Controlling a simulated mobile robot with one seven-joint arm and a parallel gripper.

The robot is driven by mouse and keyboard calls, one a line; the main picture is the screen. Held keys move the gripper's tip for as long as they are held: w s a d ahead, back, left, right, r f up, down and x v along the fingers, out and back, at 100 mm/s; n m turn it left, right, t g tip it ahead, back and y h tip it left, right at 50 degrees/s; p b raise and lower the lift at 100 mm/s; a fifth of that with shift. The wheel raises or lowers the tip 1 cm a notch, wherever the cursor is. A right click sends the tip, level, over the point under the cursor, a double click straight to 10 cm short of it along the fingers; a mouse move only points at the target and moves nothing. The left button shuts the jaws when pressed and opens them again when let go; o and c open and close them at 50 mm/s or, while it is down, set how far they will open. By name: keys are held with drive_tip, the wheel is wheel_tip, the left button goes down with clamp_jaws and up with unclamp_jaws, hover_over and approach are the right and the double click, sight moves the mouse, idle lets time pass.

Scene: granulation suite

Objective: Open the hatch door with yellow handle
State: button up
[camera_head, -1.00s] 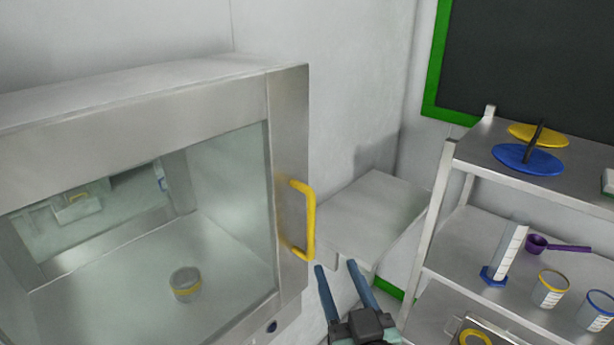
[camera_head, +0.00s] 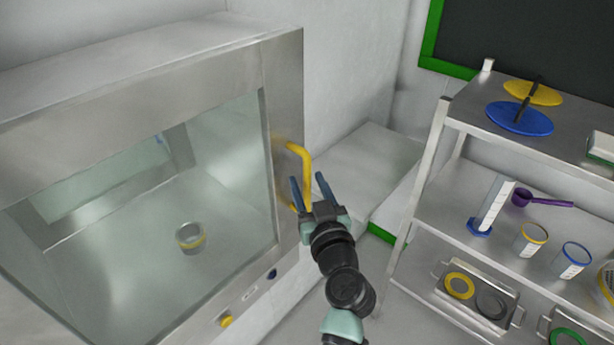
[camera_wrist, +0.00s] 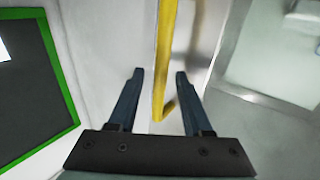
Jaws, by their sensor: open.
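The hatch door (camera_head: 262,100) is a steel-framed glass door on a metal cabinet, and it looks shut. Its yellow handle (camera_head: 306,163) is a vertical bar on the right side of the frame. My gripper (camera_head: 308,183) is open at the lower part of the handle, its fingers pointing up toward it. In the wrist view the yellow handle (camera_wrist: 164,60) runs between the two fingers of my gripper (camera_wrist: 158,75), closer to the right finger at the top. Neither finger visibly touches it. The handle's lower end shows bent toward the door. My gripper hides part of the handle in the head view.
A yellow button (camera_head: 226,321) sits below the door. A low grey surface (camera_head: 365,165) lies right of the cabinet. A metal shelf rack (camera_head: 432,150) with discs, cups and trays stands at the right.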

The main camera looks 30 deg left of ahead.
drive_tip(key=shift+w+a, duration=0.35)
drive_tip(key=shift+a, duration=0.05)
clamp_jaws()
idle(1.3)
